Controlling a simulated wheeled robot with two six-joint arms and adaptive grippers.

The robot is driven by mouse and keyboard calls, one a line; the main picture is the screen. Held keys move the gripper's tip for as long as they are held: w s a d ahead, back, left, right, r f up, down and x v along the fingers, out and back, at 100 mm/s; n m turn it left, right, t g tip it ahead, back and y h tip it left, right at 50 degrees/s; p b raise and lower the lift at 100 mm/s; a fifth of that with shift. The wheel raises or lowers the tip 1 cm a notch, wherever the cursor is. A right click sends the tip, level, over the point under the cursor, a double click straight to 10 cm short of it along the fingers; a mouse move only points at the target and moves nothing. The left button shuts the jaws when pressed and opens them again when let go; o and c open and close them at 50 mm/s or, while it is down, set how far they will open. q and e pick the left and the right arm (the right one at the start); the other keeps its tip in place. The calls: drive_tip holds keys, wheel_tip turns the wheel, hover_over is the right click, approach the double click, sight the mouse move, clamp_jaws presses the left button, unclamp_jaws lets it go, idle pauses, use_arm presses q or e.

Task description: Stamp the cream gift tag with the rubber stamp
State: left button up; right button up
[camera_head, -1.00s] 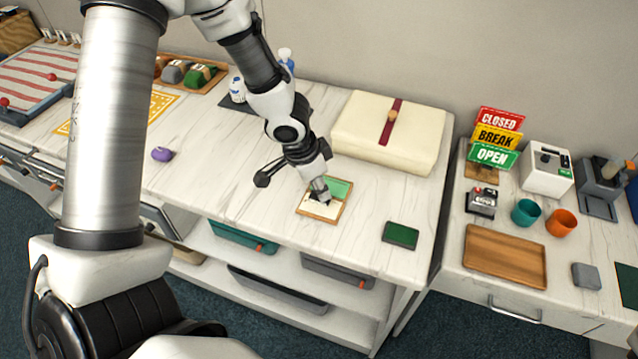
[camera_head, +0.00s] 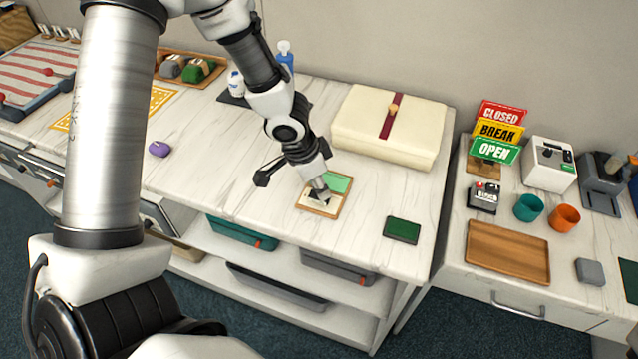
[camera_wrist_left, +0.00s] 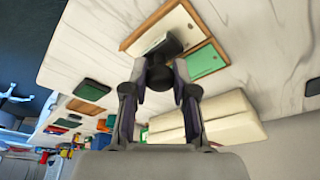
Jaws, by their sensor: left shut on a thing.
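My left gripper (camera_head: 319,187) points down over a wooden tray (camera_head: 331,214) with a cream section and a green section (camera_head: 341,183). It is shut on the dark rubber stamp (camera_wrist_left: 160,46), whose round knob is between the fingers in the left wrist view (camera_wrist_left: 160,78). The stamp is over the cream section, which looks like the gift tag (camera_wrist_left: 172,20); I cannot tell whether it touches. The stamp's underside and the tag beneath it are hidden. A dark green pad (camera_head: 402,230) lies on the counter to the right. My right gripper is not in view.
A large cream box with a red band (camera_head: 370,140) stands behind the tray. A purple object (camera_head: 159,149) lies to the left. The side counter holds a wooden tray (camera_head: 508,252), a teal cup (camera_head: 528,207) and an orange cup (camera_head: 564,218). Counter around the tray is clear.

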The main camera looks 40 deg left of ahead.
use_arm(q)
drive_tip(key=shift+f+b, duration=0.5)
idle(1.2)
wheel_tip(320, 180, up, 7)
drive_tip(key=p, duration=0.6)
drive_tip(key=shift+r+p, duration=0.1)
drive_tip(key=shift+p, duration=0.25)
idle(0.6)
